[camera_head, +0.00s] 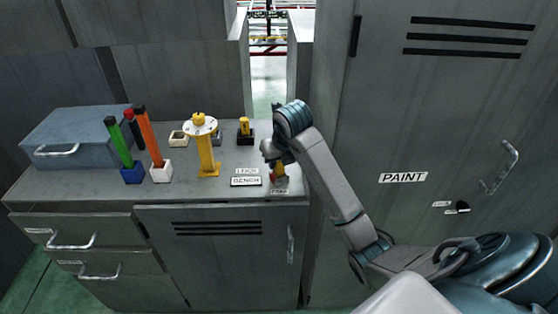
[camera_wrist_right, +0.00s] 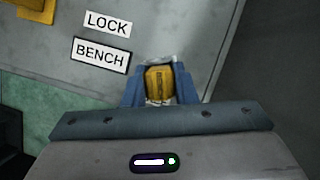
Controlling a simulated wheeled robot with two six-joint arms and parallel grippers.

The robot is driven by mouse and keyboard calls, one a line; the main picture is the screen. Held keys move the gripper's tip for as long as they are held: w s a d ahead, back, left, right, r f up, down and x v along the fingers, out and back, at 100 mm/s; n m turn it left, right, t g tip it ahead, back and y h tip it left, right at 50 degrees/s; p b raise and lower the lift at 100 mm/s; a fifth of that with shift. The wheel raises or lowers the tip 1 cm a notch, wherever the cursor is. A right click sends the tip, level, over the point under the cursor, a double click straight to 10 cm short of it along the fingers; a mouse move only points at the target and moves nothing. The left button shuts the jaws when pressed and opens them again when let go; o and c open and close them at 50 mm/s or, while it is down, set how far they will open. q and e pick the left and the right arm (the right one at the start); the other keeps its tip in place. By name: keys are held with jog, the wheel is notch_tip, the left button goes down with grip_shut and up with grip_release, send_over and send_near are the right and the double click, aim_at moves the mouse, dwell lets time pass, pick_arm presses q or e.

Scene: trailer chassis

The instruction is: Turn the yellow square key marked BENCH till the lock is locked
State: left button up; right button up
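A yellow square key (camera_wrist_right: 158,84) shows between the fingers of my right gripper (camera_wrist_right: 158,90) in the wrist view, with a finger close against each side. My right gripper (camera_head: 276,160) is over the right end of the bench top in the head view. Yellow and some red show just under it. The plates marked LOCK (camera_wrist_right: 107,23) and BENCH (camera_wrist_right: 100,55) lie beside the key. The lock's body is mostly hidden by the gripper, and I cannot read its turn. My left gripper is not in view.
A yellow post with a round white dial (camera_head: 200,127) stands on the bench top (camera_head: 225,180). Left of it are green and orange handles in holders and a blue toolbox (camera_head: 80,137). A black-and-yellow item (camera_head: 245,130) stands behind. A grey PAINT cabinet (camera_head: 380,120) rises at the right.

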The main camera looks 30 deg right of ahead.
jog(key=o, duration=1.1)
